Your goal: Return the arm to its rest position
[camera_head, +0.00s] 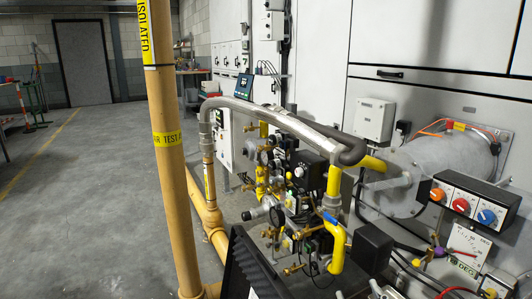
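Neither of my grippers shows in the head view, and no arm can be made out with certainty. The gas burner train (300,195) stands in the middle, with brass valves, gauges and dark valve bodies. A grey flexible hose (270,119) arches over it. Yellow pipe sections (334,181) join the train on its right side. The grey cylindrical burner body (441,166) sits at the right against a white cabinet.
A tall tan pipe (170,190) with yellow labels rises at left centre. A black ribbed object (256,268) stands at the bottom. A control box (474,199) with orange, red and blue knobs is at right. Open grey floor (85,210) lies left.

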